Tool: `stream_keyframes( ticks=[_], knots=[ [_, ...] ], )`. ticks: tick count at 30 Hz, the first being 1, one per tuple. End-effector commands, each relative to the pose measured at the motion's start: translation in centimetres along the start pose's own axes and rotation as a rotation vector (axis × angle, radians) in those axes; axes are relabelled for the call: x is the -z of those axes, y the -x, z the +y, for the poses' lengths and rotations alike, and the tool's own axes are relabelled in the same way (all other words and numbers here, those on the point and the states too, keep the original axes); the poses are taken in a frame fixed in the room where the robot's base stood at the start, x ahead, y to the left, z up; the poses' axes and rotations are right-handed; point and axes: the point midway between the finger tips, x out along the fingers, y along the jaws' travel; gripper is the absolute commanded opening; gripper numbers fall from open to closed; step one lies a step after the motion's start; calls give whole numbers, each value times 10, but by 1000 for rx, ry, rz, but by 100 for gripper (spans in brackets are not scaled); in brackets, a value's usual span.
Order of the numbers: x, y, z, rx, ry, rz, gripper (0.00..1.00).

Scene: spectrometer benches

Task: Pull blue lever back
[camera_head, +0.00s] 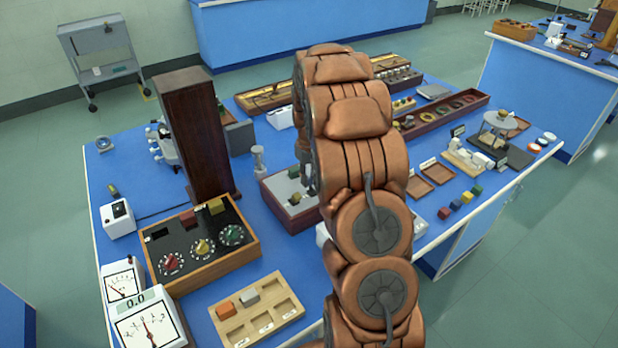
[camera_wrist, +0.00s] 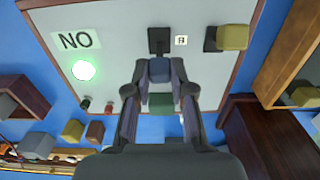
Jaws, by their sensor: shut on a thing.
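The blue lever (camera_wrist: 160,71) has a dark blue block-shaped knob and stands at a black slot in a pale panel (camera_wrist: 115,18). In the wrist view my gripper (camera_wrist: 160,74) is shut on this knob, with a fingertip on each side. A green block-shaped knob (camera_wrist: 160,102) shows between my fingers, apart from the tips. A yellow knob (camera_wrist: 232,37) stands at another slot to the right. In the head view the panel's box (camera_head: 290,215) is partly behind my arm, which hides the blue lever.
A tall dark wooden post (camera_head: 195,130) stands left of the box. A dial box (camera_head: 250,245) and a wooden tray (camera_head: 285,320) lie nearer. Small trays and blocks crowd the right.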

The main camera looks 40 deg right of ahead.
Motion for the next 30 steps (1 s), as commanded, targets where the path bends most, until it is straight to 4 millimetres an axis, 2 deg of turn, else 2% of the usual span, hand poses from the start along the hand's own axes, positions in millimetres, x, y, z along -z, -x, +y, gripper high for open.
stream_keyframes(
  ticks=[11,30],
  knots=[
    [-11,-5,-1,4,-2,138,0],
    [-31,-6,0,1,-1,497,0]
  ],
)
